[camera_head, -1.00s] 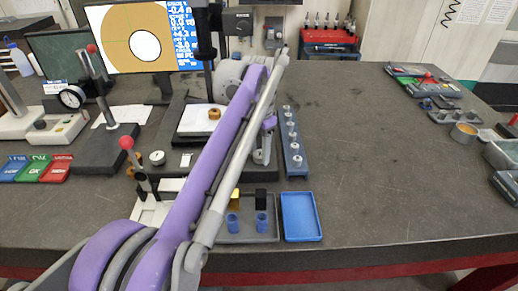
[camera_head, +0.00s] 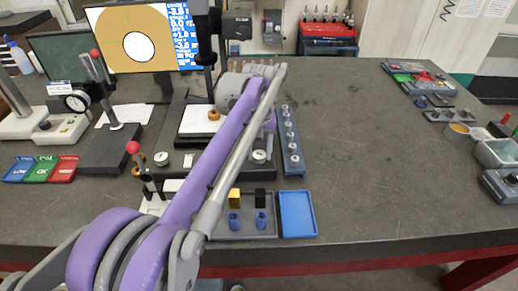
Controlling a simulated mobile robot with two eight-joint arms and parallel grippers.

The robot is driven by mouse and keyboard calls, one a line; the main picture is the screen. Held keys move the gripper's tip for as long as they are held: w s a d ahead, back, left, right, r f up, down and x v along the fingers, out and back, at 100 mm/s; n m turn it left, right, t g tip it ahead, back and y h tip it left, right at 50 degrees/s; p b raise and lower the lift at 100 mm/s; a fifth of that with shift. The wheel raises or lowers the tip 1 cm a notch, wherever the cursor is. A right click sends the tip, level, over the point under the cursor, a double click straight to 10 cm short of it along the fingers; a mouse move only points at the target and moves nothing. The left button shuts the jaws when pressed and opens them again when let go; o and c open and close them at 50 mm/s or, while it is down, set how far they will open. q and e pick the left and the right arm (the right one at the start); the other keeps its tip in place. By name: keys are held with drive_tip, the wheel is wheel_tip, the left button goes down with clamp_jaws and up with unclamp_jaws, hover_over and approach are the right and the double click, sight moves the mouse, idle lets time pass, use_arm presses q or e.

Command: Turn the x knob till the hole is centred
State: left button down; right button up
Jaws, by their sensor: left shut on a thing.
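The monitor (camera_head: 103,62) at the back left shows a tan ring with a white hole (camera_head: 139,46). The hole sits right of and a little below the green cross lines. A brass-coloured ring (camera_head: 214,114) lies on the white stage plate (camera_head: 197,126). A pale round knob (camera_head: 189,160) is at the stage's front. Another pale knob, the x knob (camera_head: 259,156), is at its right. My left arm crosses the stage and folds down on its right. My left gripper (camera_head: 264,148) is at the x knob, shut on it, its fingers mostly hidden. My right gripper is out of view.
A rack of small pale pieces (camera_head: 291,145) stands close to the right of my gripper. A blue tray (camera_head: 298,216) and a grey tray (camera_head: 250,230) lie in front. A red-balled lever (camera_head: 133,147) stands left of my arm. The table's right middle is clear.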

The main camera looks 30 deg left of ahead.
sight(259, 155)
use_arm(q)
drive_tip(key=shift+r+n+p, duration=0.1)
drive_tip(key=shift+n+p, duration=0.2)
drive_tip(key=shift+n, duration=0.9)
drive_tip(key=shift+c, duration=1.7)
unclamp_jaws()
wheel_tip(259, 155, up, 11)
drive_tip(key=p, duration=0.1)
drive_tip(key=shift+f, duration=0.2)
